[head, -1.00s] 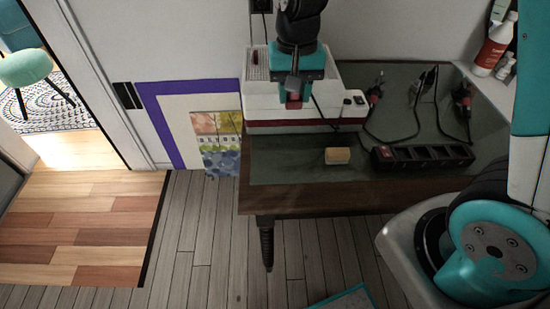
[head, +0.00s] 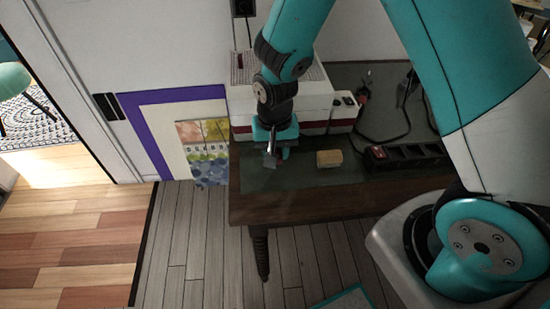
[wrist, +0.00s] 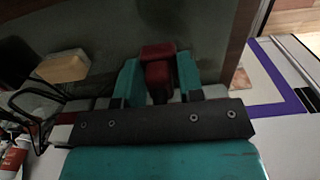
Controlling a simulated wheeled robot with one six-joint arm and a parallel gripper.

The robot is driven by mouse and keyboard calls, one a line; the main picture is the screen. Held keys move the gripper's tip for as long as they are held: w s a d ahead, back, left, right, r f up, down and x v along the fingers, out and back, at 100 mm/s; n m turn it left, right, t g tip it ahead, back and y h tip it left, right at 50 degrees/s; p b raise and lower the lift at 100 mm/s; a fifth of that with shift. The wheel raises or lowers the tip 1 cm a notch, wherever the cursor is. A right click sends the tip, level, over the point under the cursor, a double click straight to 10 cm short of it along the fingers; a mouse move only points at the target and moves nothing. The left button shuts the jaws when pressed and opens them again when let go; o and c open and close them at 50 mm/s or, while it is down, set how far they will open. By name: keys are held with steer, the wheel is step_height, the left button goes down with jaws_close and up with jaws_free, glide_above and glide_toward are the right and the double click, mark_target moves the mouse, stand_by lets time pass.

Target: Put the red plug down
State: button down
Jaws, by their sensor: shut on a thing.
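The red plug (wrist: 158,62) shows in the wrist view between the two teal fingers of my gripper (wrist: 157,78), which is shut on it. In the head view my gripper (head: 276,152) is low over the front left part of the dark table top (head: 300,184), in front of the white machine. The plug is hidden by my gripper there. I cannot tell whether the plug touches the table.
A tan block (head: 329,158) lies just right of my gripper and also shows in the wrist view (wrist: 62,66). A black power strip (head: 405,155) lies further right, with cables behind it. The white machine (head: 322,100) stands behind. Bare table lies in front.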

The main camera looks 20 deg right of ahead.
steer(key=shift+f, duration=1.45)
steer(key=shift+f+b, duration=0.4)
steer(key=shift+f, duration=0.2)
steer(key=c, duration=0.8)
jaws_free()
steer(key=shift+o, duration=0.2)
